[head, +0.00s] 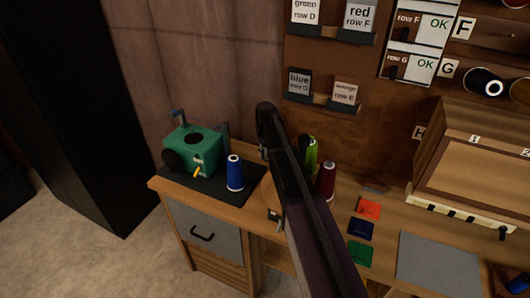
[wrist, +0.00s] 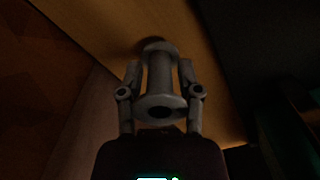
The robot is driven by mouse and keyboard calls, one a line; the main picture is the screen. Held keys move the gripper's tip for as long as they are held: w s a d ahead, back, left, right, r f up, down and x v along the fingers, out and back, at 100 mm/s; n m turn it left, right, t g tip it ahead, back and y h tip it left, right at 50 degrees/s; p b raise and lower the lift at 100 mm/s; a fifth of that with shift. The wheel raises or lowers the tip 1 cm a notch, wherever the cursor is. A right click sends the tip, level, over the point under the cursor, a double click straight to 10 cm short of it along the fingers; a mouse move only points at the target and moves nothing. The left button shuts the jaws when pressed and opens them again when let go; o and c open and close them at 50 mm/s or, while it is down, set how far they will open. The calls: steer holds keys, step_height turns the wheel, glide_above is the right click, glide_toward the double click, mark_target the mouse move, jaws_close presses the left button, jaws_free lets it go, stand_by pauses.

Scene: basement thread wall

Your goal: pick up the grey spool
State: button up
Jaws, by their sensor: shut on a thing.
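The grey spool (wrist: 160,76) is between the two fingers of my gripper (wrist: 159,72) in the wrist view. The fingers are shut on its narrow middle, one on each side, with a wide flange at each end. Wood shows behind the spool's far end; I cannot tell whether it touches that surface. In the head view my arm crosses the bench, and I cannot make out the grey spool there.
On the wooden bench (head: 325,238), a green machine (head: 196,150) and a blue spool (head: 235,173) stand on a dark mat at left. Yellow-green (head: 312,153) and dark red (head: 326,181) spools stand close right of my arm. Colored swatches and a wooden cabinet (head: 475,165) are further right.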

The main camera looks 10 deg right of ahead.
step_height(320, 180, up, 9)
steer(key=p, duration=0.9)
steer(key=shift+r, duration=0.2)
stand_by(1.0)
step_height(320, 180, up, 17)
steer(key=p, duration=1.7)
steer(key=shift+s, duration=0.25)
